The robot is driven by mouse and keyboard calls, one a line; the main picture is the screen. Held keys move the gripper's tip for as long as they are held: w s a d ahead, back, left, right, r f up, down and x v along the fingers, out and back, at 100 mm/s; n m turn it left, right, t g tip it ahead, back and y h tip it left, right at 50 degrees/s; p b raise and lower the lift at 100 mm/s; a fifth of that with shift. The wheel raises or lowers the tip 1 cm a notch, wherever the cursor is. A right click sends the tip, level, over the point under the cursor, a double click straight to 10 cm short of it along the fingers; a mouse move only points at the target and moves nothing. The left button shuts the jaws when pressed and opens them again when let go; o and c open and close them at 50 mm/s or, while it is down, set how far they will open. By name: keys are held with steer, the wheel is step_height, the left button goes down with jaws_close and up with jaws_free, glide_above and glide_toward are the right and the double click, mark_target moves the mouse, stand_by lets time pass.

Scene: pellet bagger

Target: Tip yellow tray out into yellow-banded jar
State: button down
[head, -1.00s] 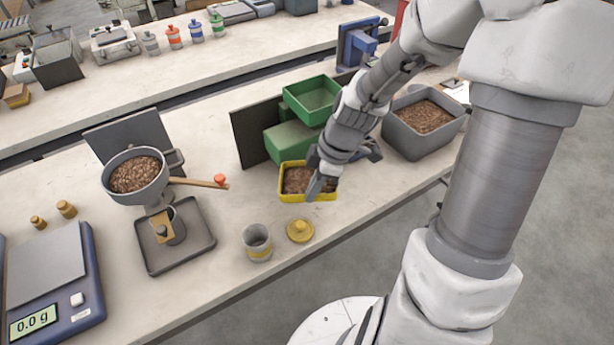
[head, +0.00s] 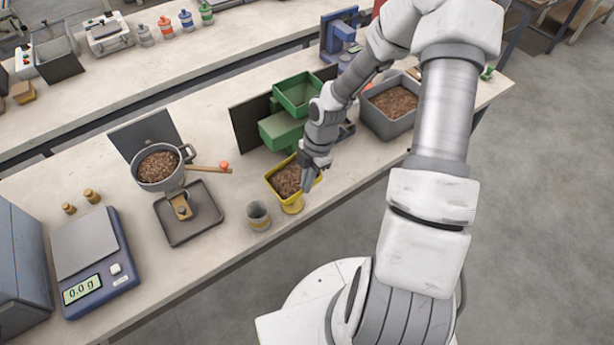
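The yellow tray (head: 271,183) holds brown pellets and is at the bench's front edge, turned at an angle. My gripper (head: 311,180) is at its right side, with its fingers on the rim; it looks shut on the tray, though the finger contact is small and partly hidden. The tray's front corner overlaps the yellow lid (head: 293,207) in the picture, so the tray seems slightly raised. The yellow-banded jar (head: 258,217) stands upright and open on the bench, left of the tray and apart from it.
Green bins (head: 283,131) stand behind the tray. A grey bin of pellets (head: 388,120) is to the right. A pan of pellets (head: 158,167) with an orange-knobbed handle stands over a dark tray (head: 208,222) at left. The scale (head: 97,270) reads 0.0 g.

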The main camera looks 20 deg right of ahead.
steer(key=shift+a, duration=0.15)
steer(key=shift+s+a+r+t+h, duration=0.15)
steer(key=shift+s+a+r+h, duration=0.1)
steer(key=shift+a+h, duration=0.3)
steer(key=shift+s+a+r+t+h, duration=0.15)
steer(key=shift+a+r+t+h, duration=0.1)
steer(key=shift+a+h, duration=0.3)
steer(key=shift+s+a+r+t+h, duration=0.1)
steer(key=shift+s+a+r+h, duration=0.25)
steer(key=shift+a, duration=0.3)
steer(key=shift+w+a+f+b, duration=0.1)
steer(key=shift+a+f+b, duration=0.15)
steer(key=shift+b, duration=0.2)
steer(key=b, duration=0.2)
steer(key=a+h+b, duration=0.1)
steer(key=b, duration=0.1)
steer(key=a+t+h+b, duration=0.1)
steer(key=b, duration=0.2)
steer(key=shift+s+a+r+h, duration=0.2)
steer(key=shift+s+r+h, duration=0.1)
steer(key=shift+s, duration=0.1)
steer(key=s+a+r+t+h+b, duration=0.1)
steer(key=s+a+t+h+b, duration=0.2)
steer(key=a+h+b, duration=0.5)
steer(key=t+h+b, duration=0.1)
steer(key=h, duration=0.3)
steer(key=shift+r+b, duration=0.15)
steer(key=shift+b, duration=0.2)
